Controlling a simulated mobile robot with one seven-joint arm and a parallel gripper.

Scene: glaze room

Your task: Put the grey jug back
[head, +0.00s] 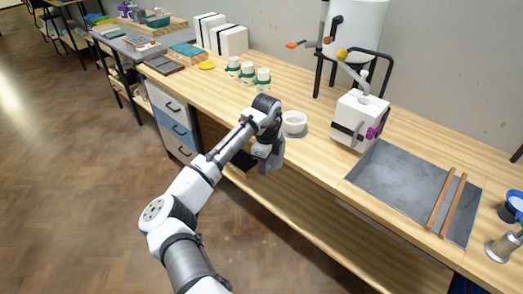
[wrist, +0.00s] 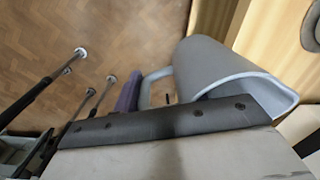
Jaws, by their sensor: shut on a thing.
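The grey jug (wrist: 215,72) fills the right middle of the wrist view, tilted in the picture, with its pale rim and spout toward the lower right. Its handle (wrist: 156,78) faces left, beside a purple finger pad of my gripper (wrist: 148,98). My gripper is shut on the jug, seemingly at the handle; the exact contact is partly hidden by the dark bracket. In the head view my gripper (head: 264,160) hangs just off the counter's front edge, and the jug (head: 278,155) shows as a small grey shape behind it.
A white bowl (head: 293,120) stands near the front edge of the wooden counter (head: 318,140), close to my gripper. Green-and-white jars (head: 248,72) stand behind to the left. A white machine (head: 358,118) and a grey basin (head: 395,178) with two wooden bars (head: 440,200) are to the right.

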